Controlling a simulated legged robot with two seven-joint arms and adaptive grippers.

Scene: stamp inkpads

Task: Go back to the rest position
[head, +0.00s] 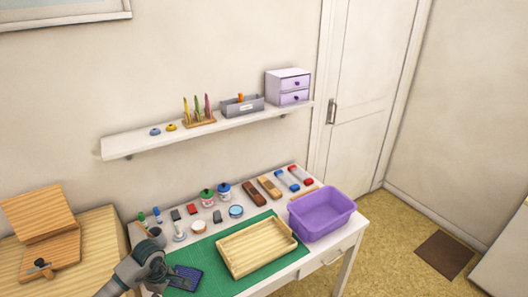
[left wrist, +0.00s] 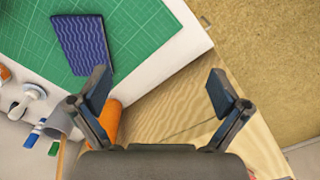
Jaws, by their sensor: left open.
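My left gripper (head: 156,268) is at the front left of the white table in the head view, near the table's left edge. In the left wrist view its two fingers (left wrist: 158,92) are spread wide with nothing between them. A dark blue inkpad with a wavy pattern (head: 184,279) lies on the green mat, just right of the gripper. It also shows in the left wrist view (left wrist: 83,45), apart from the fingers. My right gripper is not in view.
The green mat (head: 200,256) holds a wooden tray (head: 240,271). A purple bin (head: 321,214) stands at the table's right end. A grey cup (head: 157,236), a white-handled stamp (head: 179,233) and small jars stand behind. A shelf (head: 140,146) hangs above. A wooden surface (head: 97,240) adjoins at left.

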